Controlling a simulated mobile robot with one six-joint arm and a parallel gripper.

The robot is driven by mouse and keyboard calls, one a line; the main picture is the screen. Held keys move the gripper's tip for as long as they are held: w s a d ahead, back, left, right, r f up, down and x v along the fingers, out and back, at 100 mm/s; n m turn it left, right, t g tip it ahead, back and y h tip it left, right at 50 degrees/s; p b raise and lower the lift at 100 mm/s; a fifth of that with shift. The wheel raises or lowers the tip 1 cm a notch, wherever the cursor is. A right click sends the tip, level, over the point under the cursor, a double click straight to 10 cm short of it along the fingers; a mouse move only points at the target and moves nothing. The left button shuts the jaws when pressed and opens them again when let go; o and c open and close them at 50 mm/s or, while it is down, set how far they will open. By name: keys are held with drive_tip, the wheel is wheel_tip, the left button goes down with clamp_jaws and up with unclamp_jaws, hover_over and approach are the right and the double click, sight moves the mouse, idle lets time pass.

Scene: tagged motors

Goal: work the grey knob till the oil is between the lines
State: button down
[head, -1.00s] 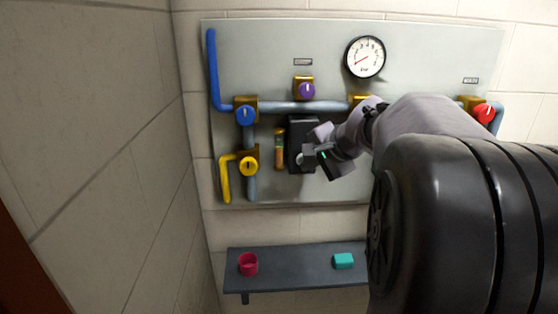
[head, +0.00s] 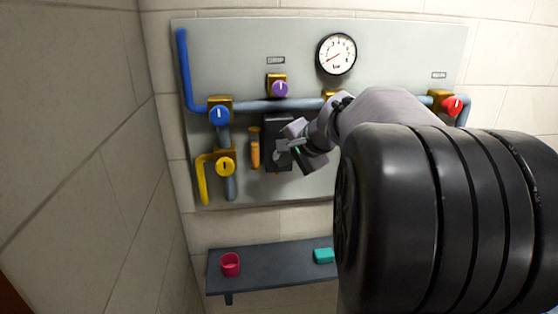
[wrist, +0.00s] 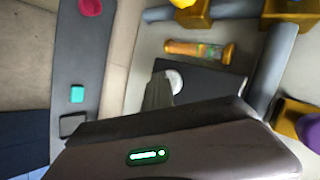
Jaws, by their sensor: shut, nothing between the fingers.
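The grey knob (wrist: 176,80) is a pale disc on the face of a black box (wrist: 208,83); the box also shows in the head view (head: 272,128). My gripper (wrist: 160,86) is shut and empty, its fingertips at the knob and hiding part of it. I cannot tell whether they touch it. In the head view my gripper (head: 283,150) is in front of the box's lower part. Beside the box is an upright sight glass (head: 255,150) with orange oil in its lower part; it also shows in the wrist view (wrist: 198,49). Its lines are too small to read clearly.
On the panel (head: 400,60) are a blue knob (head: 220,114), yellow knob (head: 225,166), purple knob (head: 280,88), red knob (head: 453,106) and a gauge (head: 337,54). Below, a dark shelf (head: 275,270) holds a red cup (head: 230,264) and a teal block (head: 324,256).

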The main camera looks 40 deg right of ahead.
drive_tip(key=shift+s+a+b, duration=0.35)
drive_tip(key=shift+s, duration=0.2)
drive_tip(key=shift+s+a+b, duration=0.3)
drive_tip(key=shift+s+a, duration=0.05)
drive_tip(key=shift+s, duration=0.2)
drive_tip(key=shift+s+a+b, duration=0.35)
drive_tip(key=shift+s+a, duration=0.1)
drive_tip(key=shift+s, duration=0.25)
drive_tip(key=shift+s+a+b, duration=0.35)
drive_tip(key=shift+s+a, duration=0.05)
drive_tip(key=shift+s, duration=0.35)
drive_tip(key=shift+s+a+b, duration=0.35)
drive_tip(key=shift+s+a, duration=0.1)
drive_tip(key=shift+s, duration=0.25)
